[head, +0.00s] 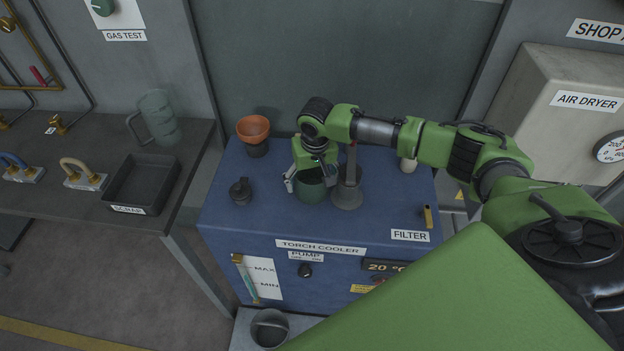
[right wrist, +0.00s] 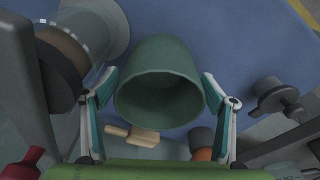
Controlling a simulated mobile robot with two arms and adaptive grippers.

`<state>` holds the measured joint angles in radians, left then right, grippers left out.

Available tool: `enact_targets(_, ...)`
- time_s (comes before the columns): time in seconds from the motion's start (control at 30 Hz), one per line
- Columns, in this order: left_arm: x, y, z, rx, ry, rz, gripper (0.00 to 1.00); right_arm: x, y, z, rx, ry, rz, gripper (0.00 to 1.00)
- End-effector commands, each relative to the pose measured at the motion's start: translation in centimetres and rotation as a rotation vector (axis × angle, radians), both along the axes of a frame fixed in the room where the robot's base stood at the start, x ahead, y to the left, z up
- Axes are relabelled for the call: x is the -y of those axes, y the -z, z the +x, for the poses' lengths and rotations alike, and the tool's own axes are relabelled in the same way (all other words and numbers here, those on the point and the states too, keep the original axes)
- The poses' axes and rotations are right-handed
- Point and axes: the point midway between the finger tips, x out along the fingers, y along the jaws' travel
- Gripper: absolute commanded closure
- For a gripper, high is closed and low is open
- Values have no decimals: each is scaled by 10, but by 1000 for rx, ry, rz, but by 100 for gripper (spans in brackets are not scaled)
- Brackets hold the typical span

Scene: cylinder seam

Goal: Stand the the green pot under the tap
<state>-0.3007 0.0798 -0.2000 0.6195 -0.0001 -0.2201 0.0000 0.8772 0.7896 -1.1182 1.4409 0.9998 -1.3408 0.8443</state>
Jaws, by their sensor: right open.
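The green pot (head: 311,190) stands on the blue top of the torch cooler, its round mouth facing up. In the right wrist view the pot (right wrist: 160,90) sits between the two fingers of my right gripper (right wrist: 158,85). The right gripper (head: 312,178) is open around the pot; I cannot tell whether a finger touches it. Close to the pot's right is a grey post with a flared foot (head: 347,193), which looks like the tap. Its upper part is partly hidden by my right arm and I cannot make out a spout. My left gripper is not in view.
An orange bowl on a dark base (head: 253,131) stands behind left of the pot, and a small black fitting (head: 240,191) to its left. A brass cylinder (head: 428,216) stands front right. A tan piece (right wrist: 131,134) lies beyond the pot. The cooler's front left top is clear.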

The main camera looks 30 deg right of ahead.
Motion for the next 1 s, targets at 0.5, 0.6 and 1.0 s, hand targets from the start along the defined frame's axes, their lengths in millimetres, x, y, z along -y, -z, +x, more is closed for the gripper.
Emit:
enact_targets(0.5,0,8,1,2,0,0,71,-3,-81,-10,4,0,2,22)
enact_targets(0.6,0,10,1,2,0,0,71,-4,-98,-13,4,-1,1,22)
enact_targets(1.0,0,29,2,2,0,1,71,-4,-133,3,-66,10,16,19)
